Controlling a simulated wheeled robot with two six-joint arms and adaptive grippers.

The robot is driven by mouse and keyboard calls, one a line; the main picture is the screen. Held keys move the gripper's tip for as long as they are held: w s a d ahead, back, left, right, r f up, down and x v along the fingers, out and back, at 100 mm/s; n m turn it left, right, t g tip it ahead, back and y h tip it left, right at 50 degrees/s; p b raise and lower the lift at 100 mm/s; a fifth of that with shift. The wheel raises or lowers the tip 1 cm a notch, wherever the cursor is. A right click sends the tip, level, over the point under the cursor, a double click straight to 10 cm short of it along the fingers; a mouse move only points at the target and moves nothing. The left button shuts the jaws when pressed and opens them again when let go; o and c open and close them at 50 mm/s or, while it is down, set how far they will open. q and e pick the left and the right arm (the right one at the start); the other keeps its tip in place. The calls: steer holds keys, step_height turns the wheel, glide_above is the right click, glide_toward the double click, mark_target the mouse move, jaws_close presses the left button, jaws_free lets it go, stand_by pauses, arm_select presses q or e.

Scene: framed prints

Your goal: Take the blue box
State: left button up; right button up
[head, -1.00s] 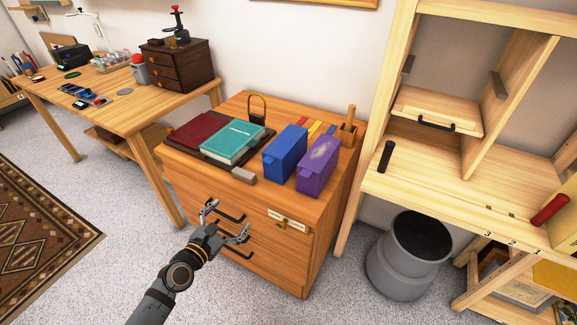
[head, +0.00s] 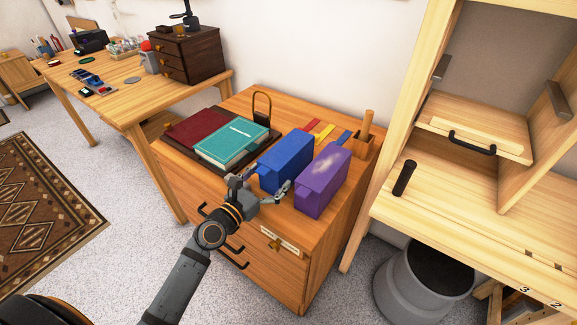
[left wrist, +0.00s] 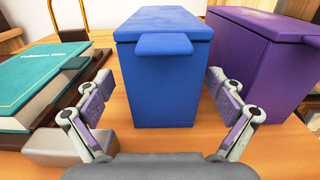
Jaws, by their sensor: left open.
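The blue box (head: 285,162) stands upright on the wooden drawer cabinet, between a teal book and a purple box. In the left wrist view the blue box (left wrist: 165,75) is straight ahead, its lid tab facing me. My left gripper (head: 262,188) is open at the near end of the blue box. In the left wrist view its fingers (left wrist: 160,100) are spread, one to each side of the box's near face. The box's far end is hidden. My right gripper is not in view.
The purple box (head: 322,180) stands close to the right of the blue box. The teal book (head: 232,142) and a dark red book (head: 197,128) lie at left. A grey block (left wrist: 70,145) sits by the left finger. A wooden holder (head: 365,140) stands behind.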

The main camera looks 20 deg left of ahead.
arm_select(q)
steer(key=x, duration=0.5)
steer(key=shift+w+d+r, duration=0.25)
steer(key=shift+r, duration=0.15)
steer(key=c, duration=1.6)
steer(key=shift+r, duration=0.1)
steer(key=shift+c, duration=1)
steer(key=shift+r, duration=0.1)
